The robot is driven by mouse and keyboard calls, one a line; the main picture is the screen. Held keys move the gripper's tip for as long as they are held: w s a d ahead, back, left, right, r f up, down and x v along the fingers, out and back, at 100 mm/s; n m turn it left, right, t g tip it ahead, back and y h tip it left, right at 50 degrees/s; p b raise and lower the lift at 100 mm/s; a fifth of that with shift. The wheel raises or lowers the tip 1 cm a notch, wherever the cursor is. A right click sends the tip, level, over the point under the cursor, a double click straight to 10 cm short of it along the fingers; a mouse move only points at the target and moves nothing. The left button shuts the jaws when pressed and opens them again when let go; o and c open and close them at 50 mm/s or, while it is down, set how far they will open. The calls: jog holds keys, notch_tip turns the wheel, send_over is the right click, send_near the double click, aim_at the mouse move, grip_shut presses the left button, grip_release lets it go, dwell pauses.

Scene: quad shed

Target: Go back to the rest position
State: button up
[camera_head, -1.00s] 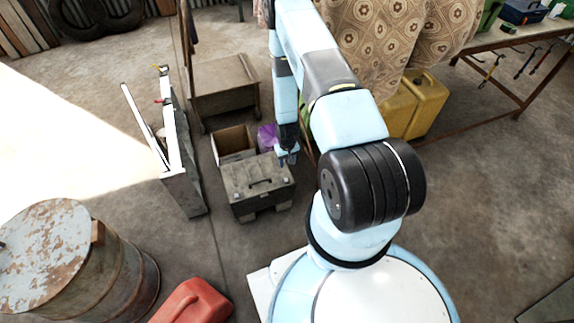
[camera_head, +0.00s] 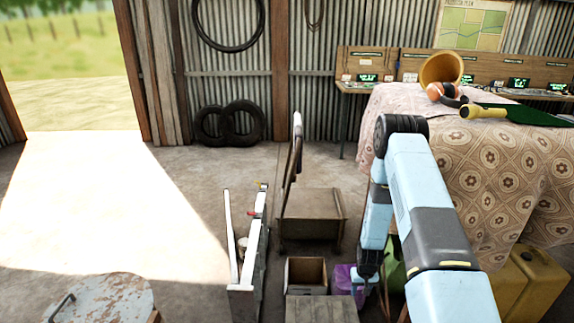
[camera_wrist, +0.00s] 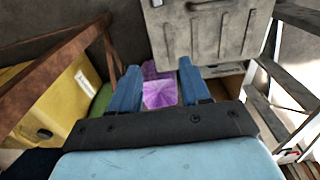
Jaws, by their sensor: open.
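My gripper (camera_wrist: 160,90) is open in the wrist view, with its two blue fingers apart. A purple thing (camera_wrist: 160,93) shows between and beyond the fingers; I cannot tell how far below them it lies, and nothing is seen gripped. In the head view my arm reaches forward and hangs down beside the cloth-covered table (camera_head: 490,170). The gripper's end is low, near the purple thing (camera_head: 345,280) and beside the open cardboard box (camera_head: 306,275).
A white-edged frame (camera_head: 250,255) stands to the left. Yellow canisters (camera_head: 540,275) stand at right. A rusty drum (camera_head: 105,300) is front left. Sunlit floor at left is clear.

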jog(key=w+a+r+t, duration=0.1)
jog(key=w+r, duration=0.1)
jog(key=r, duration=0.9)
jog(key=w+r, duration=0.2)
jog(key=r, duration=1)
jog(key=s+a+r+t, duration=0.1)
jog(key=s+r, duration=0.1)
jog(key=r, duration=0.9)
jog(key=s+a+r+t, duration=0.1)
jog(key=s+r, duration=0.2)
jog(key=r, duration=0.7)
jog(key=s+a+r+t, duration=0.1)
jog(key=s+a+r, duration=0.1)
jog(key=s+r, duration=1.55)
jog(key=s, duration=0.3)
jog(key=s+r+t, duration=0.1)
jog(key=s+r, duration=0.2)
jog(key=s, duration=0.4)
jog(key=shift+s+a+r, duration=0.35)
jog(key=shift+a, duration=0.1)
jog(key=shift+s, duration=0.1)
jog(key=shift+c, duration=0.5)
